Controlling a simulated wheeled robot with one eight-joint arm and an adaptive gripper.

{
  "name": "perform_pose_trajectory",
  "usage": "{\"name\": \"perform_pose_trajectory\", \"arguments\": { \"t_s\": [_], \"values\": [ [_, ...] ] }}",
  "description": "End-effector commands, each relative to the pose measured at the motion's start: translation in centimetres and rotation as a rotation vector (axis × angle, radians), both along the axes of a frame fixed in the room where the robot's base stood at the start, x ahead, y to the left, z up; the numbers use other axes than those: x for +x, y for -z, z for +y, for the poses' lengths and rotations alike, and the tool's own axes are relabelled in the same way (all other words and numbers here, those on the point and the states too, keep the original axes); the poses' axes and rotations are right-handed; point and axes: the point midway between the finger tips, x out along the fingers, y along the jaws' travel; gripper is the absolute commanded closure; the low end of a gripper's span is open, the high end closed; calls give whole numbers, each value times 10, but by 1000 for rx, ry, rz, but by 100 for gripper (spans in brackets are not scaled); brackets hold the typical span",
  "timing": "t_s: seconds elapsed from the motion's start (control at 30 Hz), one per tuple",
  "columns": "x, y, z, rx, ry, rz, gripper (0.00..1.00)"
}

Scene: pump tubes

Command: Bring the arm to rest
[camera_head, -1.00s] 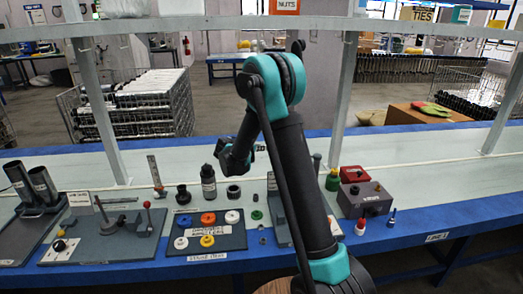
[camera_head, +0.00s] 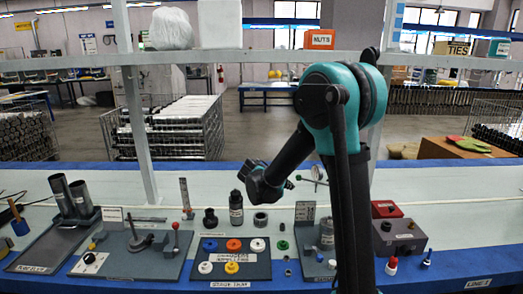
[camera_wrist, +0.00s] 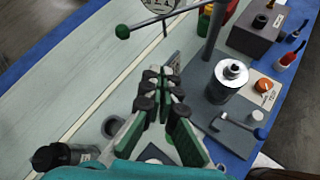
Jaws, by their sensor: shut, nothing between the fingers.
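My gripper (camera_head: 277,182) hangs in the air over the bench, just right of and above a black bottle (camera_head: 236,205). In the wrist view its black and green fingers (camera_wrist: 160,80) are close together with nothing held between them. My teal and dark arm is bent at a high elbow, with the forearm sloping down to the left. The fingertips are small in the head view.
The blue-edged bench (camera_head: 130,180) holds a dark tray (camera_head: 215,268) of coloured rings, two metal tubes (camera_head: 70,196) at left, and a grey box (camera_head: 400,237) at right. A grey cylinder (camera_wrist: 228,82) stands right of the fingers. The back of the bench is mostly clear.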

Motion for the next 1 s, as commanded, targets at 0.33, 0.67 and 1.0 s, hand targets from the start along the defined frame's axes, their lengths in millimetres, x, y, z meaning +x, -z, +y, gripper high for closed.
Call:
{"name": "perform_pose_trajectory", "arguments": {
  "t_s": [0.33,0.67,1.0],
  "values": [
    [-143,38,-74,691,577,-213,100],
    [-271,80,-74,1241,1234,-401,100],
    [-317,98,-58,1453,1561,-471,100]
  ]
}}
